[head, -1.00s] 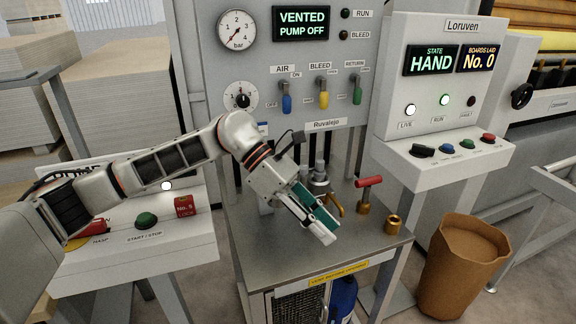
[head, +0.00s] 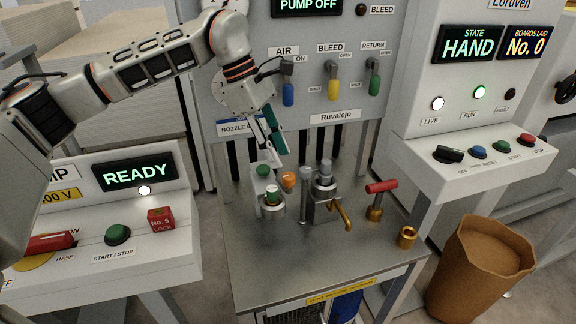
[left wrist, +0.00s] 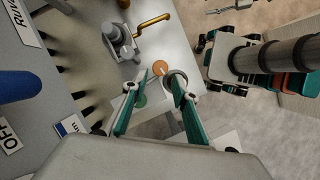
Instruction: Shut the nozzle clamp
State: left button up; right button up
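On the steel bench top (head: 250,262) stands a grey clamp-like fitting (head: 324,196) with a bent brass lever (head: 342,213). The fitting also shows in the left wrist view (left wrist: 117,42), with its lever (left wrist: 154,20) pointing away to the side. Left of it is a pale fitting with green caps (head: 272,193) and an orange knob (head: 288,179). Which part is the nozzle clamp, I cannot tell for sure. My left gripper (head: 277,154) is above the green-capped fitting, fingers pointing down. In the left wrist view, its fingers (left wrist: 160,82) are apart and empty.
A red-handled brass valve (head: 378,198) and a brass cup (head: 407,237) stand at the bench's right. Behind rises the grey panel with AIR (head: 288,92), BLEED (head: 333,88) and RETURN (head: 374,83) levers. A brown bin (head: 480,265) stands at the right.

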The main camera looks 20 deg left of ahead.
aim_at(288, 175)
pick_arm(q)
jog(key=shift+x, duration=2.85)
grip_shut()
